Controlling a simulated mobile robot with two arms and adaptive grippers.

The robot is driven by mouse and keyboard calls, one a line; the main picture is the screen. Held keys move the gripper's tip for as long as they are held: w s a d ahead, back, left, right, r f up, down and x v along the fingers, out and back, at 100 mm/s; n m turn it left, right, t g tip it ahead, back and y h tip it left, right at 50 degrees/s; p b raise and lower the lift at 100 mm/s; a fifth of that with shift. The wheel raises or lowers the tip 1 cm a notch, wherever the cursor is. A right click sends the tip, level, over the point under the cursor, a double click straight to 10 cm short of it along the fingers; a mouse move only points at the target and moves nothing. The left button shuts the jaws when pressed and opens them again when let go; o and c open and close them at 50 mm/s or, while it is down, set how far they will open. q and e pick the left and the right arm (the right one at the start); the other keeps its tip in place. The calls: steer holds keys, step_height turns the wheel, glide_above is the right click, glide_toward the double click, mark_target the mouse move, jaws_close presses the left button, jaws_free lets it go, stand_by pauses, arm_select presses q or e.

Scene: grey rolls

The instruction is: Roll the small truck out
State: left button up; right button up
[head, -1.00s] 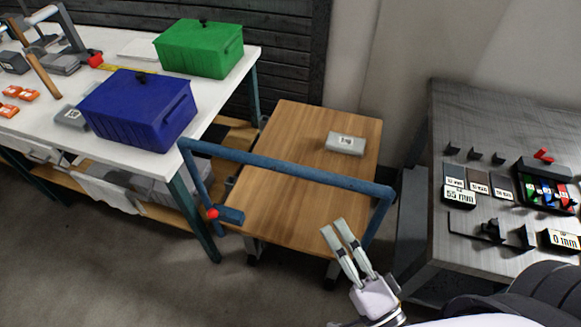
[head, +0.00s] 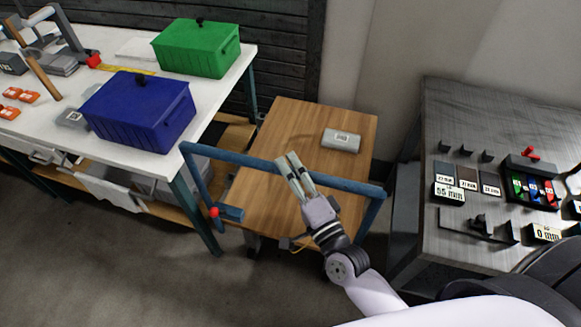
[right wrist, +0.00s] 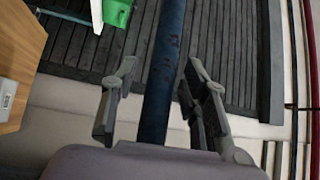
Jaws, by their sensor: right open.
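The small truck has a wooden deck (head: 290,122) and a blue tubular push handle (head: 235,160) across its near end. It stands between the white workbench and the grey table. My right gripper (head: 288,160) is at the handle's crossbar, near its middle. In the right wrist view the crossbar (right wrist: 163,75) runs between the two spread fingers of my right gripper (right wrist: 160,68). The fingers are open and a gap shows beside the bar. Whether a finger touches it I cannot tell. My left gripper is not in view.
A small grey labelled box (head: 341,140) lies on the deck. A red knob (head: 214,212) is at the handle's left foot. The white workbench (head: 215,112) carries blue and green bins. The grey table (head: 455,110) is close on the right. Bare floor (head: 130,270) lies in front.

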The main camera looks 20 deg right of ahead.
steer(key=shift+c, duration=0.5)
jaws_close()
stand_by(0.5)
